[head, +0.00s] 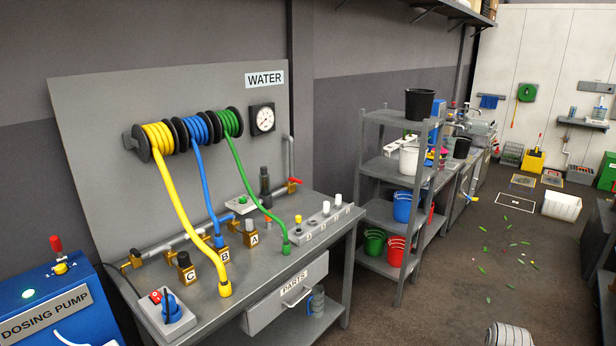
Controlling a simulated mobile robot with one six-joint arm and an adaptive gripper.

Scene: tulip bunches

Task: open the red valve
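The red valve is a small red lever (295,181) on a brass body at the back right of the grey workbench (205,300). It sits at the lower end of a grey vertical pipe (290,155), right of a dark upright fitting (265,185). The lever looks roughly level in the head view, pointing right. It is too small to tell whether the valve is open or shut.
Yellow, blue and green hoses (183,215) hang from reels to the bench, left of the valve. A white-knobbed manifold (325,222) stands in front of it. A grey shelf rack (386,115) with buckets stands at right.

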